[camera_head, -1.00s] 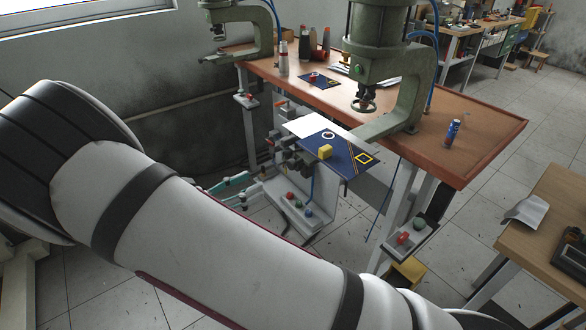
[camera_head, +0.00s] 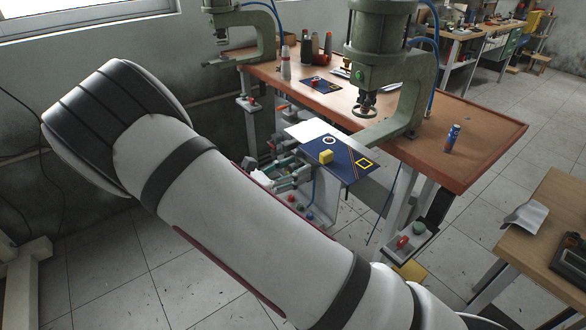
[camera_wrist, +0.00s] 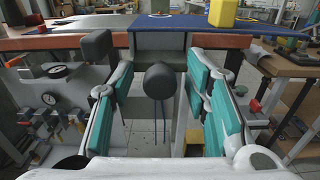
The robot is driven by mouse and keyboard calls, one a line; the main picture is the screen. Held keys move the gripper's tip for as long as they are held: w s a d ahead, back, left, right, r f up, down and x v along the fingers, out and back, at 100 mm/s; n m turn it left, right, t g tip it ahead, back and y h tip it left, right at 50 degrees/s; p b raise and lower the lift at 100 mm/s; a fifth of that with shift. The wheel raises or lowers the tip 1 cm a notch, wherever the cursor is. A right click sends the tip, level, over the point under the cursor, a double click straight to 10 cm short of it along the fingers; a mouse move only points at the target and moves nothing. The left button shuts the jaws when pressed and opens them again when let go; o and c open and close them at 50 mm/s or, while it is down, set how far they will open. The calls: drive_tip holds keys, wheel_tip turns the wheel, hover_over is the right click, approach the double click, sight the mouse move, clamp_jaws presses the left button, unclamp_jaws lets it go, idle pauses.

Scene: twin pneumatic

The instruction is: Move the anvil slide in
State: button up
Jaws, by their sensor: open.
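A round black knob (camera_wrist: 160,82) on a dark stem shows in the wrist view, below the front edge of a blue plate (camera_wrist: 170,24). I take it as the handle of the anvil slide; the slide itself is not clearly seen. My gripper (camera_wrist: 160,68) is open, with one teal-padded finger on each side of the knob. I see gaps between the pads and the knob. In the head view the gripper (camera_head: 290,178) is partly hidden by my arm, low beside the press bench's blue plate (camera_head: 350,171).
A yellow block (camera_head: 326,156) and a white ring (camera_head: 329,141) are on the blue plate. A green press (camera_head: 410,100) stands over the bench (camera_head: 480,130).

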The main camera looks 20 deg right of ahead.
drive_tip(key=shift+c, duration=0.3)
clamp_jaws()
drive_tip(key=x, duration=1.3)
drive_tip(key=shift+o, duration=0.3)
unclamp_jaws()
drive_tip(key=shift+d, duration=0.1)
drive_tip(key=v, duration=1.2)
